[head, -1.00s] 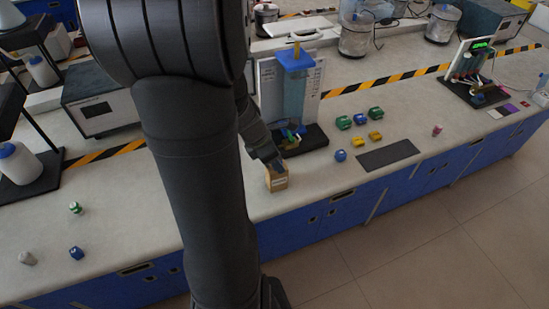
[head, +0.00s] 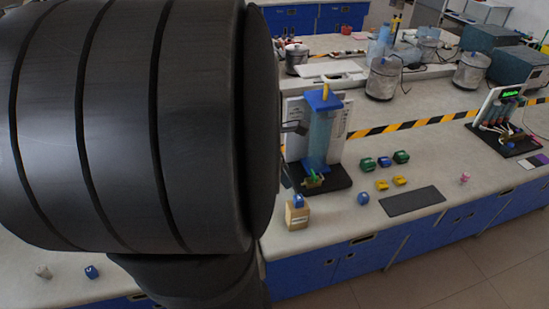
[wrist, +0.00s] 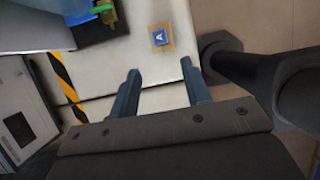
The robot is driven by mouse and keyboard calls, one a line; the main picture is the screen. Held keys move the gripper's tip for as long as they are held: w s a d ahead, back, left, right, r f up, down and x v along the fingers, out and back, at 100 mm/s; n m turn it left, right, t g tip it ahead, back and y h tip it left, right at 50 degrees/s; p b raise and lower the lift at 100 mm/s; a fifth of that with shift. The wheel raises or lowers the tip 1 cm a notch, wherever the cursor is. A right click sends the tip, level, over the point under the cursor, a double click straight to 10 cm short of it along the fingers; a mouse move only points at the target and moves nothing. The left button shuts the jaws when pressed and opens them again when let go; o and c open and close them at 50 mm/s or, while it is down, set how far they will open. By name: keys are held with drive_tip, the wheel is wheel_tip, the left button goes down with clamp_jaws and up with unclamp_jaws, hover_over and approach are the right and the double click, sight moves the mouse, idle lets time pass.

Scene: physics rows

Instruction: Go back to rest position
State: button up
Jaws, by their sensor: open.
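My gripper (wrist: 162,84) is open and empty in the wrist view, its two fingers apart above the pale bench. A small tan box (head: 297,219) stands near the bench's front edge in the head view. A blue block (head: 298,200) sits at its top. In the wrist view the blue block (wrist: 160,38) shows a white letter A, and the tan box (wrist: 163,50) shows around it. Both are beyond my fingertips and apart from them. In the head view my large dark arm fills the left side and hides most of my gripper.
A blue-topped apparatus (head: 322,103) stands on a black base behind the box. To its right are green blocks (head: 401,157), yellow blocks (head: 382,185), a blue ball-like piece (head: 363,198) and a dark mat (head: 412,201). Striped tape (head: 420,122) crosses the bench.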

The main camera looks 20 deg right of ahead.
sight(300, 197)
idle(0.3)
drive_tip(key=x, duration=1.1)
drive_tip(key=shift+w+d+f, duration=0.1)
drive_tip(key=shift+d+f, duration=0.1)
drive_tip(key=shift+d, duration=0.05)
drive_tip(key=shift+r, duration=0.65)
